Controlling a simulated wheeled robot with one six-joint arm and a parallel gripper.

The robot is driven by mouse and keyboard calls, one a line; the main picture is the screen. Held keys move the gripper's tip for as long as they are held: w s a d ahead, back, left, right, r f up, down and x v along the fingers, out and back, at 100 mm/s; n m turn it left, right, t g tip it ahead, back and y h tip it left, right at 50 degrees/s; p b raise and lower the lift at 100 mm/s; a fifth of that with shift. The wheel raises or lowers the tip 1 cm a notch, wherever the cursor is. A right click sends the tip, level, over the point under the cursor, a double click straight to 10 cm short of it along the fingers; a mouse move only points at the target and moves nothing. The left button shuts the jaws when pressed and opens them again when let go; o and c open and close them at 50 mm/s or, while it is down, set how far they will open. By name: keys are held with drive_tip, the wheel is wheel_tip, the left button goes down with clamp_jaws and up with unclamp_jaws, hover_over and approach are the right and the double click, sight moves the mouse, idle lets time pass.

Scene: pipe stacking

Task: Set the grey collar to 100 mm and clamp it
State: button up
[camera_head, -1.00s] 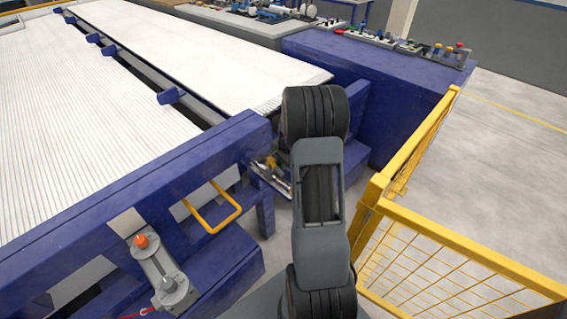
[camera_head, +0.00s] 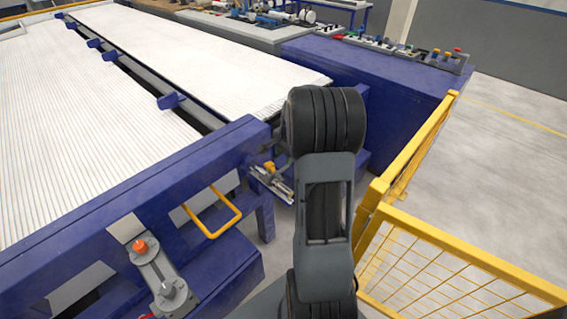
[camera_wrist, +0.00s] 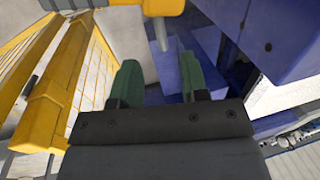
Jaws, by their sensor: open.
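A small metal fixture (camera_head: 274,185) with an orange-yellow part (camera_head: 268,167) is mounted at the end of the blue frame, just left of my arm in the head view. It is too small there to make out the grey collar or any scale. In the wrist view, my gripper (camera_wrist: 160,80) is open, its two green fingers apart with nothing between them. Beyond the fingers, at the top edge, are a yellow piece (camera_wrist: 163,7), a grey rod (camera_wrist: 158,34) below it and a grey rounded part (camera_wrist: 66,5) to the left. I cannot tell whether any is the collar. My arm hides the gripper in the head view.
A yellow mesh fence (camera_head: 440,262) stands close on the right; it fills the left of the wrist view. The blue frame (camera_head: 130,180) with its yellow handle (camera_head: 212,212) and an orange-topped grey device (camera_head: 160,275) lies left. White pipes cover the rack (camera_head: 200,55). A blue cabinet (camera_head: 385,85) stands behind.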

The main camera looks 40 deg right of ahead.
sight(274, 171)
wheel_tip(274, 171, up, 6)
drive_tip(key=s, duration=0.1)
drive_tip(key=shift+s+d, duration=0.1)
drive_tip(key=shift+d, duration=0.05)
drive_tip(key=shift+c, duration=0.2)
drive_tip(key=shift+s+d+r+p, duration=0.2)
drive_tip(key=shift+d+r+p, duration=0.1)
drive_tip(key=shift+p, duration=0.1)
drive_tip(key=shift+c, duration=0.8)
drive_tip(key=d+p, duration=0.1)
drive_tip(key=s+d+m+y+p, duration=0.1)
drive_tip(key=d, duration=0.1)
drive_tip(key=s+d+r+m+p, duration=0.1)
drive_tip(key=shift+s+d+g, duration=0.1)
drive_tip(key=shift+d+g, duration=0.15)
drive_tip(key=shift+g, duration=0.15)
drive_tip(key=c, duration=0.3)
drive_tip(key=y, duration=0.1)
drive_tip(key=s+a+r+g+y, duration=0.1)
drive_tip(key=shift+s+m+y, duration=0.1)
drive_tip(key=shift+m+y, duration=0.2)
drive_tip(key=shift+y, duration=0.1)
clamp_jaws()
drive_tip(key=a+f+p, duration=0.1)
drive_tip(key=a+f, duration=0.7)
drive_tip(key=shift+f+p, duration=0.35)
drive_tip(key=shift+f, duration=0.05)
